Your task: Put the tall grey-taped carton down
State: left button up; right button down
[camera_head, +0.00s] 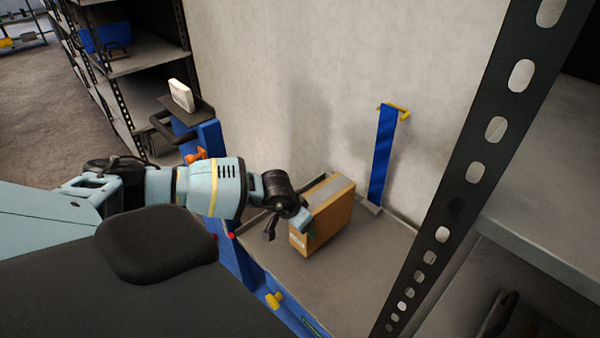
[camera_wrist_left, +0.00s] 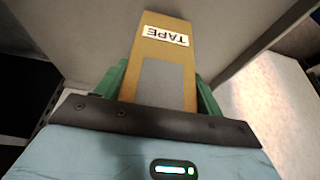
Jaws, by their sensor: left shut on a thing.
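The tall brown carton (camera_head: 335,213) with grey tape along its top stands upright over the grey platform (camera_head: 350,285) in the head view. My left gripper (camera_head: 298,222) is shut on it from the left side. In the left wrist view the carton (camera_wrist_left: 162,55) lies between the two green fingers (camera_wrist_left: 160,88), and it shows a white TAPE label and a grey patch. The carton's lower edge is close to the platform; I cannot tell if it touches. My right gripper is not in view.
A blue post (camera_head: 382,155) with a yellow top stands behind the carton by the pale wall (camera_head: 300,90). A perforated dark upright (camera_head: 470,170) and a shelf (camera_head: 545,225) are at the right. The platform in front of and right of the carton is bare.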

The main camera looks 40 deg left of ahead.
pick_arm(q)
jog(key=shift+w+f, duration=0.15)
jog(key=shift+f, duration=0.6)
jog(key=shift+f, duration=0.15)
jog(key=o, duration=1.4)
jog(key=p+v, duration=0.1)
jog(key=v, duration=1.1)
